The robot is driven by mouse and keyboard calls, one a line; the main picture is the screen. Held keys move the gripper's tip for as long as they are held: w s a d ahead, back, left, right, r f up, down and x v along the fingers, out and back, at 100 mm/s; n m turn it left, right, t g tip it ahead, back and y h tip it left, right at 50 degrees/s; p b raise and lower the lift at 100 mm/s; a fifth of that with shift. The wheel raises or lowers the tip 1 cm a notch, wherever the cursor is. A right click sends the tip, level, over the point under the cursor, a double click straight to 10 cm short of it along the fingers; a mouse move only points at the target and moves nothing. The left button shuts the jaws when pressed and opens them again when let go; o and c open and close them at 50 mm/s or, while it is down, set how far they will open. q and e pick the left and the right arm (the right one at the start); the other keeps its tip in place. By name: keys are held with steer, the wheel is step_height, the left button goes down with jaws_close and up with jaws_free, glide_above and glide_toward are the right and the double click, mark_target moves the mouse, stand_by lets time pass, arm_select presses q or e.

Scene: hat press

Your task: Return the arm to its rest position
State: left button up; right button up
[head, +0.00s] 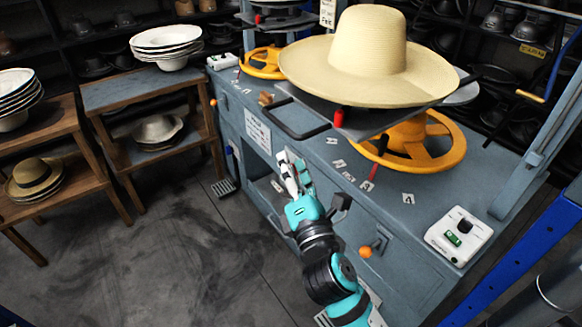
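My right arm (318,243), teal and black, reaches up from the bottom of the head view. Its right gripper (292,168) is in front of the blue-grey press bench, near the bench's front edge and below the black handle bar. Its fingers look apart, with nothing visible between them. My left gripper is not in view. A straw hat (367,50) with a wide brim sits on the grey plate of the press, above a yellow handwheel (424,145). The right gripper is below and left of the hat, apart from it.
The blue-grey bench (400,250) carries a white control box (459,236) with a black knob. A black handle bar (297,132) juts out above the gripper. Wooden stands (150,88) at the left hold stacked pale hats (166,42). The floor (150,270) at lower left is clear.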

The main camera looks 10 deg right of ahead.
step_height(320, 180, down, 25)
steer(key=w+m+g, duration=0.1)
steer(key=m+g, duration=0.3)
steer(key=g, duration=0.2)
steer(key=s+d+f+m+g, duration=0.2)
steer(key=s+f+m, duration=0.1)
steer(key=f, duration=0.6)
steer(key=s+d+f+m+g, duration=0.1)
steer(key=s+f+m+g, duration=0.15)
steer(key=f, duration=0.65)
steer(key=s+d+f+m+g+h, duration=0.1)
steer(key=s+d+f+m+g, duration=0.15)
steer(key=s+f, duration=0.65)
steer(key=s+d+f+m+g, duration=0.2)
steer(key=s+d+f+m, duration=0.15)
steer(key=s+f, duration=0.5)
steer(key=s+d+f+m+g, duration=0.1)
steer(key=s+f+m+g, duration=0.1)
steer(key=s, duration=0.9)
steer(key=s+d+f+m+g, duration=0.2)
steer(key=s+f+m, duration=0.3)
steer(key=s, duration=0.6)
steer(key=shift+d+f, duration=0.25)
steer(key=shift+f, duration=0.15)
